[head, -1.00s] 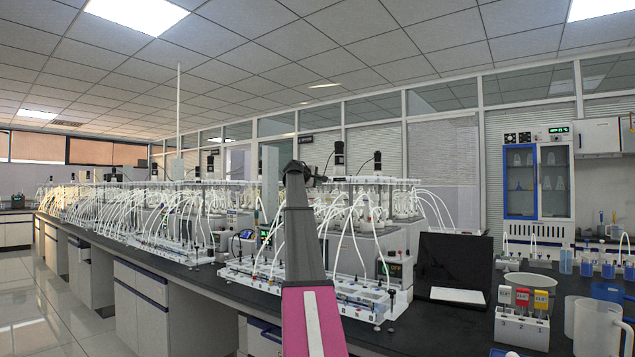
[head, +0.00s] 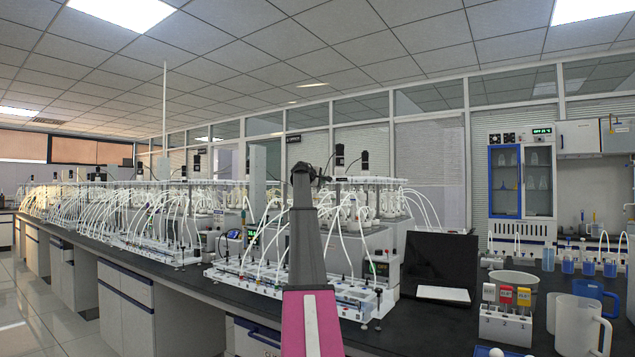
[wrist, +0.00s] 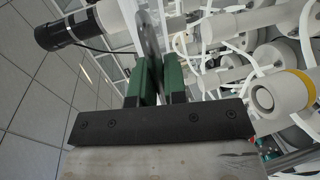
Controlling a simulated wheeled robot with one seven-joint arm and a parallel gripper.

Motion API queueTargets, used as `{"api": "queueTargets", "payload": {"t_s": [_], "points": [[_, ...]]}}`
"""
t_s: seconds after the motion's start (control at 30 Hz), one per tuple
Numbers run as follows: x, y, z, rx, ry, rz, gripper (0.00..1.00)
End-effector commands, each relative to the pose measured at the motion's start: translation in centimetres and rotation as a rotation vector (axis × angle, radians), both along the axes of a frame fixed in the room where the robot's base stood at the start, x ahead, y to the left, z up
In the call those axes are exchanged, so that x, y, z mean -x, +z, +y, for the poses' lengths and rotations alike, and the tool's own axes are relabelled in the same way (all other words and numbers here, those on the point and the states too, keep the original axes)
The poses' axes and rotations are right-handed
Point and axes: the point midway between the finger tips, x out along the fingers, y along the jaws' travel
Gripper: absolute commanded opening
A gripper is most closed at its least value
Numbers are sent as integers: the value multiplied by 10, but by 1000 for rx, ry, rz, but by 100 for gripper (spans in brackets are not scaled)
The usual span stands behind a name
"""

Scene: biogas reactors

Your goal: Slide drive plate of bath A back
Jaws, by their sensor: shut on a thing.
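The plate runs up between the fingers and looks like the drive plate. A black motor (wrist: 66,33) sits to its left. In the head view my arm reaches up to the nearest bath unit (head: 381,268), which has black motors (head: 339,160) above its top deck. I cannot read a letter on this bath. The fingers and the plate are hidden or too small to make out in the head view.
White bottles with tubes, one with a yellow ring (wrist: 294,90), crowd the right of the wrist view. A tubing rack (head: 290,289) stands in front of the bath.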

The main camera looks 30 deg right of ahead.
Motion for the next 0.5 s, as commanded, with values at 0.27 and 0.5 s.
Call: {"api": "queueTargets", "payload": {"t_s": [0.27,0.5], "points": [[0,0,1,0,0,0,37],[1,0,2,0,1,0,37]]}}
